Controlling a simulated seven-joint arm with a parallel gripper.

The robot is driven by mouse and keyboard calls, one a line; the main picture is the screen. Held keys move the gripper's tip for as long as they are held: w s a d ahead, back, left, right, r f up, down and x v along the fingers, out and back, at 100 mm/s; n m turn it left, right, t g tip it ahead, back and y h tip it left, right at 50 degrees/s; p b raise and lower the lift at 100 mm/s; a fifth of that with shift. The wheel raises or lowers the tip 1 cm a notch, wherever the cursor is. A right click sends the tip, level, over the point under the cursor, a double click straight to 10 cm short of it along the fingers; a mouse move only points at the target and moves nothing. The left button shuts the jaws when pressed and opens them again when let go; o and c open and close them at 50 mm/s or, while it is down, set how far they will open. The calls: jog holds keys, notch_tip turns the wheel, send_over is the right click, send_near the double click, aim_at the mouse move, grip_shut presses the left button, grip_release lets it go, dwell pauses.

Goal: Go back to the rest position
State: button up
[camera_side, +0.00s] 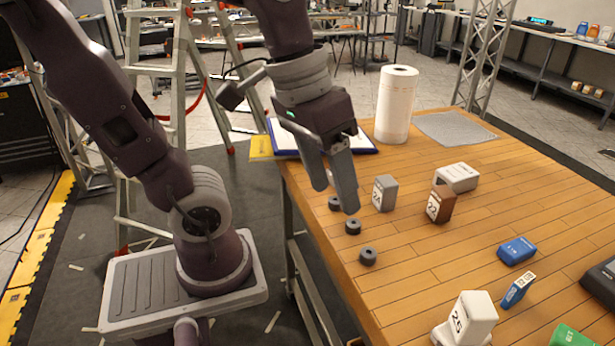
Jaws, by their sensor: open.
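My gripper (335,201) hangs over the left part of the wooden table (430,265), its fingers pointing down. The fingers are apart, with nothing seen between them. Small dark round pieces stand below and beside the fingertips: one (352,227) close to the right fingertip, one (368,256) nearer the table's front left edge, and one (334,203) partly hidden behind the fingers. I cannot tell from this view how high the fingertips are above the table.
Right of my gripper stand a grey block (385,193) and a brown block (440,204), with a white block (457,177) behind. A paper roll (396,105) stands at the back. Blue boxes (517,250) (518,290) and a white numbered block (472,318) are nearer. The table's middle is clear.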

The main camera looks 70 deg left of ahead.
jog(key=s+a+m+t, duration=0.1)
jog(key=s+a+m+t+y, duration=0.1)
jog(key=shift+s+a+f+t, duration=0.15)
jog(key=shift+s+t, duration=0.25)
